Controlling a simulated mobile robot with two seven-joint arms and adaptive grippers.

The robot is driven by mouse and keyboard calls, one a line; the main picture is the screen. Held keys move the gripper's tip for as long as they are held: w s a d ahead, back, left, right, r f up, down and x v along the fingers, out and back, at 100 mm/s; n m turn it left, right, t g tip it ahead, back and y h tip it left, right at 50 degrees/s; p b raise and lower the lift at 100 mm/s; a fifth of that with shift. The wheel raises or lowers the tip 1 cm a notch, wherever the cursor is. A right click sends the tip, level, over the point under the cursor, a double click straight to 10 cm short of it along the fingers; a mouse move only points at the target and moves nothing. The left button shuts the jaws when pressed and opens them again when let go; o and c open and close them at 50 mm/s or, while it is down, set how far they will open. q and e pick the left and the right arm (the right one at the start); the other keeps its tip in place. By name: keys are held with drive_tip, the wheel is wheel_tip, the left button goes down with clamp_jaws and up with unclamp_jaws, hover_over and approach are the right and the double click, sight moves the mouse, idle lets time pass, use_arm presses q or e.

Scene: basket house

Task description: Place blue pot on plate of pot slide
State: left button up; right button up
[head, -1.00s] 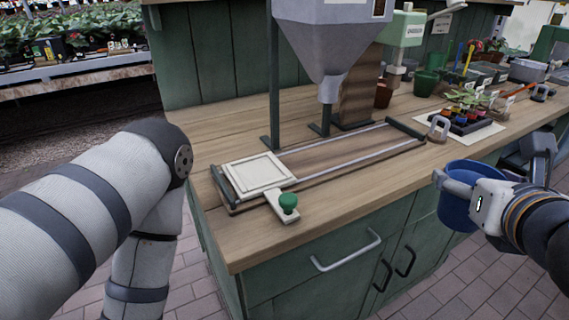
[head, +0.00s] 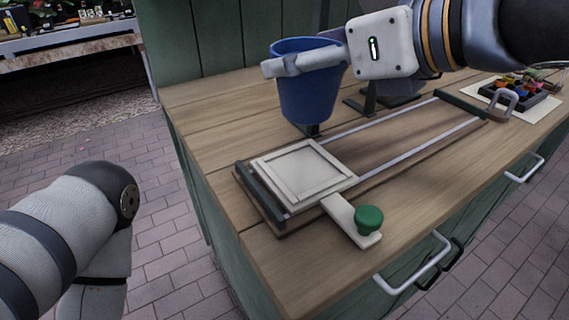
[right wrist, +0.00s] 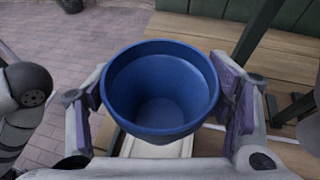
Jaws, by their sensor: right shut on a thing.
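The blue pot (head: 308,95) is upright and empty, held in my right gripper (head: 305,62) above the bench. In the right wrist view the blue pot (right wrist: 160,95) sits between the two fingers, which touch its sides. The pot slide is a wooden board with two metal rails (head: 410,135) on the bench. Its pale square plate (head: 303,172) is at the left end of the rails and is bare. A handle with a green knob (head: 368,218) sticks out in front of it. In the head view the pot appears behind the plate. My left gripper is out of view; only my left arm shows.
The wooden bench top (head: 200,110) is clear left of the slide. A metal latch (head: 504,100) stands by the slide's right end. A tray of small colourful pots (head: 525,92) lies at the back right. Metal drawer handles (head: 415,265) stick out at the front.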

wheel_tip(320, 180, down, 10)
drive_tip(key=b, duration=0.4)
drive_tip(key=shift+b, duration=0.3)
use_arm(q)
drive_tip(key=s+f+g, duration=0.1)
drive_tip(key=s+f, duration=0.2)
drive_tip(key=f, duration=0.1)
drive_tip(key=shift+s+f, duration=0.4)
use_arm(e)
drive_tip(key=shift+s+r, duration=0.1)
drive_tip(key=shift+r, duration=0.1)
drive_tip(key=shift+f, duration=0.1)
drive_tip(key=o, duration=0.9)
